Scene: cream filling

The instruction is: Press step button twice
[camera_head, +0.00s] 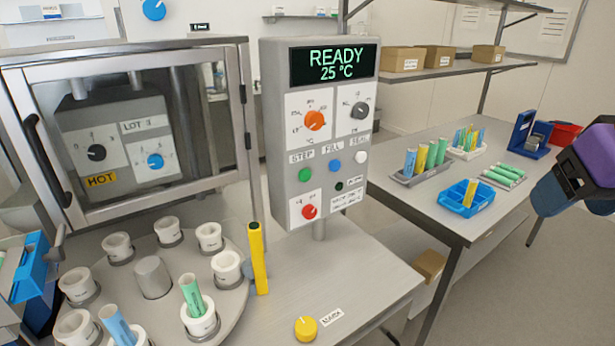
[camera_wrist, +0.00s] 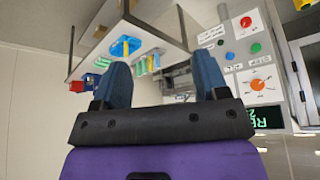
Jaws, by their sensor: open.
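The control panel (camera_head: 275,140) stands upright in the middle of the head view, with a display (camera_head: 333,65) reading READY 25 °C. The green STEP button (camera_head: 305,174) is at the left of its button row, beside a blue FILL button (camera_head: 334,166) and a white SEAL button (camera_head: 361,157). My gripper (camera_head: 575,207) is at the right edge of the head view, far from the panel and partly out of frame. In the wrist view my gripper (camera_wrist: 163,70) is open and empty. There the panel is upside down at the right, with the green button (camera_wrist: 256,48) visible.
A rotating plate (camera_head: 130,262) with white cups and a few tubes is at the lower left. A yellow bar (camera_head: 258,258) stands beside it, below the panel. A side table (camera_head: 420,208) holds racks of tubes and a blue tray (camera_head: 468,208). Open air separates gripper and panel.

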